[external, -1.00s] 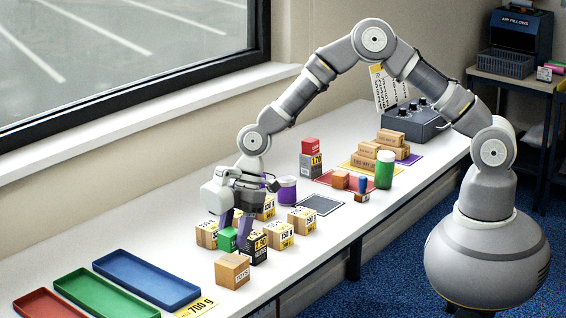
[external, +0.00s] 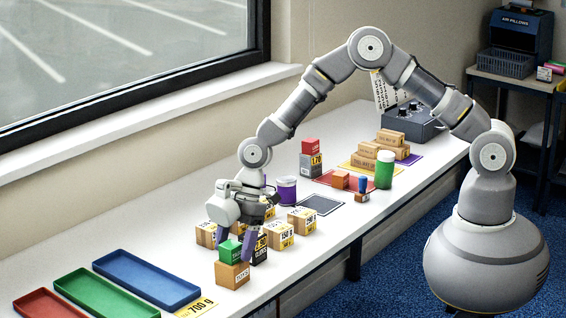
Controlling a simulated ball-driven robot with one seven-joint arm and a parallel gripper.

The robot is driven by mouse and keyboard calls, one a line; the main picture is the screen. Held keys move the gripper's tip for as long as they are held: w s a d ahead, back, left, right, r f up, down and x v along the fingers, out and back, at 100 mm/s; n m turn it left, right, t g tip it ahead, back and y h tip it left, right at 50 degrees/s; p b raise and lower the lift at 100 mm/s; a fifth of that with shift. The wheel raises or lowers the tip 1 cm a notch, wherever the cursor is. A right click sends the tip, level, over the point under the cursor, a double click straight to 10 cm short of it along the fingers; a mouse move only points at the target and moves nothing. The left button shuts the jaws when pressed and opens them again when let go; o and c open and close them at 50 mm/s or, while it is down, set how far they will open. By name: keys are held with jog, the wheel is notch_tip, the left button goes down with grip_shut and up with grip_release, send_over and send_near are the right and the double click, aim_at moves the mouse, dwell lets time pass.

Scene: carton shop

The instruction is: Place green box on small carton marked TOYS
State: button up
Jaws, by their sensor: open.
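The small green box (external: 230,251) rests on top of the small brown carton marked TOYS (external: 232,275), near the front edge of the table. The box looks upright and sits toward the carton's back left. My gripper (external: 235,247) is open, with its purple fingers pointing down at the box. One finger is behind and left of the box and the other is at its right. Whether either finger touches the box cannot be told.
Several cartons with yellow labels (external: 278,236) and a black box (external: 259,250) stand close behind and right of the carton. Blue (external: 146,280), green (external: 105,297) and red (external: 47,304) trays lie at the left. A yellow 700 g card (external: 196,307) lies beside the blue tray.

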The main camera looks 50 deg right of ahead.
jog(key=w+d+r+m+t+p, duration=0.1)
jog(key=w+d+r+m+t, duration=0.2)
jog(key=d+r, duration=0.75)
jog(key=w+d+r+m+t+h+p, duration=0.1)
jog(key=w+d+r+m+t, duration=0.25)
jog(key=r, duration=1.35)
jog(key=w+d+r+m+t+p, duration=0.15)
jog(key=w+d+r, duration=0.25)
jog(key=d+r, duration=0.7)
jog(key=s+d+r+m+t+h, duration=0.1)
jog(key=s+d+r+m+t, duration=0.1)
jog(key=r, duration=0.8)
jog(key=s+d+r+m+t+h, duration=0.1)
jog(key=s+d+r+m+t, duration=0.2)
jog(key=s+d+r, duration=0.4)
jog(key=s+d+r+m+t+h+b, duration=0.1)
jog(key=s+d+r+m, duration=0.3)
jog(key=r, duration=1)
jog(key=shift+s+d+r+m+t, duration=0.3)
jog(key=shift+d+m+t, duration=0.2)
jog(key=shift+d+t, duration=0.3)
